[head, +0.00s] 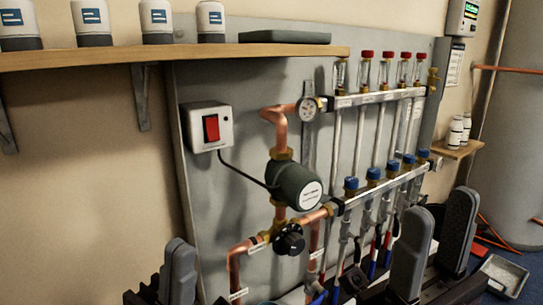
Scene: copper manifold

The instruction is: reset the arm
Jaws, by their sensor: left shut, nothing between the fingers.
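My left gripper (178,248) shows at the bottom left of the head view, low in front of the wall panel. Its grey fingers are together with nothing between them, and its lower part is cut off by the frame. My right gripper (439,212) is at the bottom right, in front of the lower right of the manifold. Its two grey fingers stand apart, and I see nothing held between them. Its base is partly cut off by the frame.
A grey panel (245,85) carries the copper manifold, with a pump (292,184), a gauge (307,109), a red switch (211,128) and blue-capped valves (372,175). A wooden shelf (170,54) with canisters overhangs the left. A metal tray (507,270) and a grey tank (515,150) are right.

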